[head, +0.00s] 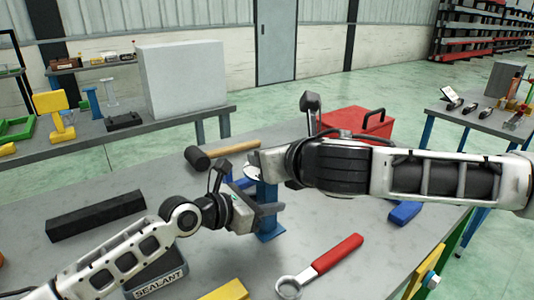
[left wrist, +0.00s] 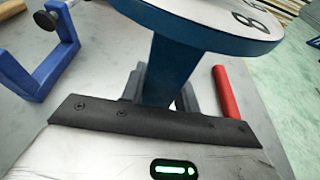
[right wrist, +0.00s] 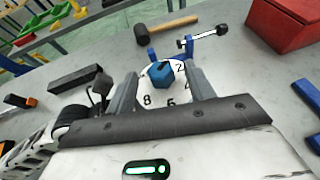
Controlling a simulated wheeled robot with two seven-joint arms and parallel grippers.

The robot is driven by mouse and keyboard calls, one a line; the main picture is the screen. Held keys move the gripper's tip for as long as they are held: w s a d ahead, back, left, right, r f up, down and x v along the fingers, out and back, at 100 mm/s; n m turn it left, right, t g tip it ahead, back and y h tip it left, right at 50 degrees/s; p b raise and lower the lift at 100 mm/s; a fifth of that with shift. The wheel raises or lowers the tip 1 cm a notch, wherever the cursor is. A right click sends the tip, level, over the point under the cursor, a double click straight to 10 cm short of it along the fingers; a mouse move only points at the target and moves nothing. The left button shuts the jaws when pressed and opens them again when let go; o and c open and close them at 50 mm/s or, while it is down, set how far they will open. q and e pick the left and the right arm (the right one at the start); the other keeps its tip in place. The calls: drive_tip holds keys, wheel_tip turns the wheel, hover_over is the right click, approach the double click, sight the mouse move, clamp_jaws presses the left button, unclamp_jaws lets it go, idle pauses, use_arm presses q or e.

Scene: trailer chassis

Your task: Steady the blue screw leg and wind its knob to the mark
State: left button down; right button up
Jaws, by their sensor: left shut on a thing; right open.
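The blue screw leg (head: 268,194) stands upright on the grey workbench, on a blue foot. My left gripper (head: 270,210) is shut on its post; the left wrist view shows the blue post (left wrist: 170,68) between the fingers, below a white numbered dial (left wrist: 225,18). The blue knob (right wrist: 162,73) sits at the middle of the white dial (right wrist: 150,99) in the right wrist view. My right gripper (right wrist: 163,88) is open, with one finger on each side of the knob; I cannot tell whether they touch it. In the head view my right gripper hides the knob. I cannot make out the mark.
A blue clamp (right wrist: 204,46) stands close behind the leg. A mallet (head: 222,154), a red toolbox (head: 358,124), a black bar (head: 97,215), a red-handled wrench (head: 322,263) and a sealant box (head: 158,276) lie around it.

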drive_tip(key=shift+x, duration=1.45)
drive_tip(key=c, duration=1)
drive_tip(key=shift+o, duration=0.2)
drive_tip(key=shift+a+h, duration=0.1)
drive_tip(key=shift+h, duration=0.2)
drive_tip(key=m+h, duration=0.2)
drive_tip(key=shift+m+t+h, duration=0.3)
drive_tip(key=shift+m+t, duration=0.1)
drive_tip(key=shift+m+h, duration=2)
drive_tip(key=shift+h, duration=0.3)
drive_tip(key=shift+f+h, duration=0.1)
drive_tip(key=shift+h, duration=0.2)
